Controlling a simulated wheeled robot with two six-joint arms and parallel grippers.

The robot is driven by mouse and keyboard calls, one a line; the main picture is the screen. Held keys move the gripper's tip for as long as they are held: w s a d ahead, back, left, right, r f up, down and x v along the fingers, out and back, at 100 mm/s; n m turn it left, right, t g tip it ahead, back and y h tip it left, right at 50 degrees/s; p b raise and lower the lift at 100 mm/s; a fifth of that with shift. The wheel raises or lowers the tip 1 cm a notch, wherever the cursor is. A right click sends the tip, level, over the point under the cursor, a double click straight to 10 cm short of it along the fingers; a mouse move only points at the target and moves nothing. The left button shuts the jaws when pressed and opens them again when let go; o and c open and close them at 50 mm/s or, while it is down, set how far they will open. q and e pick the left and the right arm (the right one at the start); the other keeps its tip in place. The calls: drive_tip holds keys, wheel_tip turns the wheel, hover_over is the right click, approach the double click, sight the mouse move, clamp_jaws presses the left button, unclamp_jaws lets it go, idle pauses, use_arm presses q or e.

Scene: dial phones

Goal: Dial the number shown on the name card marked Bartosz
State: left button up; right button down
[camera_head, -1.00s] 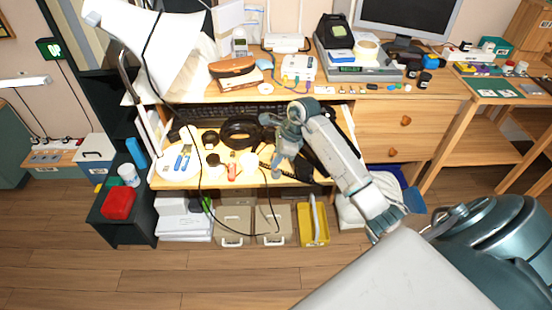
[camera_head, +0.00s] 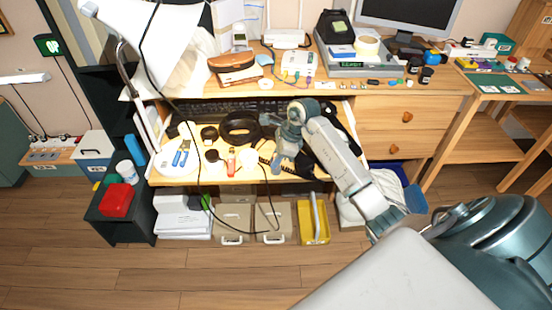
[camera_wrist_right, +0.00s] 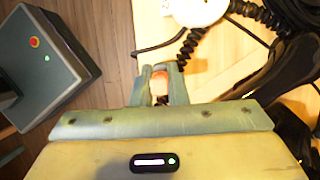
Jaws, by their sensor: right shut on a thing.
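My right gripper (camera_head: 278,163) is low over the front right part of the pulled-out desk tray (camera_head: 215,179). In the right wrist view its fingers (camera_wrist_right: 159,78) are close together around a small orange-red thing (camera_wrist_right: 158,74), mostly hidden by them. A white round thing (camera_wrist_right: 197,8) and a dark coiled cord (camera_wrist_right: 190,45) lie just beyond the fingertips. A grey device like a cordless handset (camera_head: 240,40) stands at the back of the desk. I can make out no name card marked Bartosz and no readable number. My left gripper is not in view.
A white lamp (camera_head: 150,28) and its hanging cable stand at left. The tray holds a black ring-shaped coil (camera_head: 239,127), blue pliers (camera_head: 181,153) and a red item (camera_head: 231,162). Drawers (camera_head: 405,117) are at right; a yellow bin (camera_head: 316,236) stands below. Front floor is clear.

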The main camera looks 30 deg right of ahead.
drive_tip(key=shift+f, duration=0.2)
drive_tip(key=shift+r, duration=0.1)
drive_tip(key=c, duration=1.3)
unclamp_jaws()
drive_tip(key=shift+c, duration=0.2)
drive_tip(key=v, duration=1)
drive_tip(key=shift+s+r+b, duration=0.15)
drive_tip(key=shift+r+b, duration=0.2)
drive_tip(key=shift+b, duration=0.05)
drive_tip(key=shift+d, duration=0.15)
